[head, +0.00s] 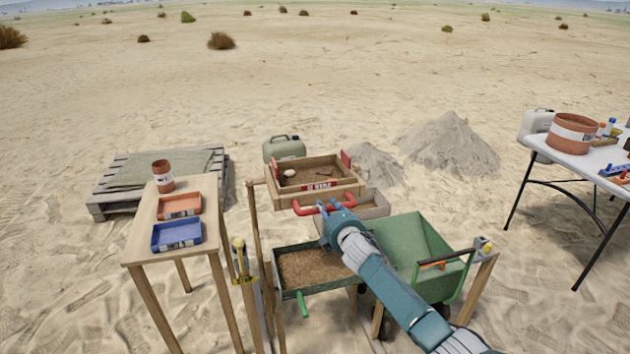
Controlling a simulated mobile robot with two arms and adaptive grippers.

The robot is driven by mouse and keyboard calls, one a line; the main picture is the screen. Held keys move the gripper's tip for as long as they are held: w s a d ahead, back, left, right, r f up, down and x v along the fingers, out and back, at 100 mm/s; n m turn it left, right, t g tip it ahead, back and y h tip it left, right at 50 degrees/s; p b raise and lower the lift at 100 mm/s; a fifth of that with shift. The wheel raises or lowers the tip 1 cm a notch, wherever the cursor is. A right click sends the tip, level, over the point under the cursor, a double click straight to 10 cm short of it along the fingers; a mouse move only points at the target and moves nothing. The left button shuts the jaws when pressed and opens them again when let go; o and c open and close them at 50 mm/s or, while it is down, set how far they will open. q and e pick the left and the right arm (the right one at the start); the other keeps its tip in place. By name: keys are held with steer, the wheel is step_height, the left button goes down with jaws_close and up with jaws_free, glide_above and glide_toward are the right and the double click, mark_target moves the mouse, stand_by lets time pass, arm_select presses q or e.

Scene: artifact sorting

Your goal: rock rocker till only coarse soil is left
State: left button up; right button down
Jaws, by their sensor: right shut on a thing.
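The rocker (272,190) is a wooden sieve box with a red handle (305,209) on its front side. Brown soil (318,174) lies inside it with a pale lump (290,172) and a darker reddish piece near the right; how coarse the soil is, I cannot tell. My right gripper (333,207) reaches in from the lower right and is shut on the red handle. The forearm hides part of the area below the rocker. My left gripper is not in view.
A green tray of soil (284,290) sits below the rocker, beside a green wheelbarrow (402,236). A wooden table (144,234) at left holds an orange tray (179,206), a blue tray (177,235) and a pot (163,176). A white table (556,152) stands right.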

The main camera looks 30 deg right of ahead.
steer(key=shift+s+a+f+p, duration=0.25)
steer(key=shift+s+f+p, duration=0.05)
steer(key=shift+s, duration=0.35)
steer(key=shift+s+a+f+p, duration=0.3)
steer(key=shift+s+f+p, duration=0.05)
steer(key=shift+s, duration=0.35)
steer(key=shift+s+a+f+p, duration=0.25)
steer(key=shift+s+f+p, duration=0.05)
steer(key=shift+s, duration=0.35)
steer(key=c, duration=1.5)
jaws_free()
steer(key=shift+o, duration=0.2)
steer(key=shift+w+r, duration=0.1)
steer(key=shift+d+r, duration=0.1)
steer(key=shift+d, duration=0.1)
steer(key=p+v, duration=0.4)
steer(key=v, duration=0.4)
steer(key=shift+r, duration=0.25)
